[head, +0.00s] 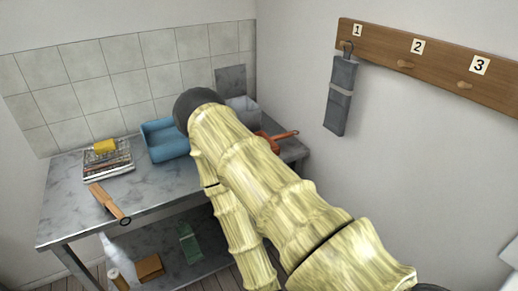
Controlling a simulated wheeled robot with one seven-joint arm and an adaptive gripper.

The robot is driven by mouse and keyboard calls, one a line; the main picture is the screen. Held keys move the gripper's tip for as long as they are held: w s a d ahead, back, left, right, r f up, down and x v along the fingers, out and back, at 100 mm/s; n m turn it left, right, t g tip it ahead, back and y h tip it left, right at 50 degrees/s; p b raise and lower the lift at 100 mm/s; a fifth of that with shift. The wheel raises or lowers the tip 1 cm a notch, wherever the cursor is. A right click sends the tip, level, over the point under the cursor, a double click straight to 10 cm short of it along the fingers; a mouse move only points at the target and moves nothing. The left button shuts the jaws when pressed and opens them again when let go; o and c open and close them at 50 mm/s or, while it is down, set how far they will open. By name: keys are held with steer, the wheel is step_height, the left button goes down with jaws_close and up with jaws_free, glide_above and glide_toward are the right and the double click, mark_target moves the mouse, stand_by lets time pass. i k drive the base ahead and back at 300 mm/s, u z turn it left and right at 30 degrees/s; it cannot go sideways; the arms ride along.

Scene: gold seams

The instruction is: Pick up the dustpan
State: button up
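An orange-red object with a straight handle (284,134) lies at the right end of the grey marbled table (72,205). It looks like the dustpan, but my arm covers its left part, so I cannot be sure. Its handle points right, toward the wall. My pale yellow, ribbed arm crosses the middle of the head view. My gripper is not visible, so its place relative to the dustpan and its opening cannot be seen.
A blue basin (160,141), a dish rack (107,163) with a yellow sponge (105,146) and a wooden-handled tool (105,200) are on the table. A pale grey bin (243,107) stands behind. A grey item (340,95) hangs from peg 1 of the wall rail (435,62). The lower shelf holds several items.

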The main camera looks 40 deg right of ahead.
mark_target(272, 142)
steer(key=k, duration=0.3)
steer(key=z, duration=0.7)
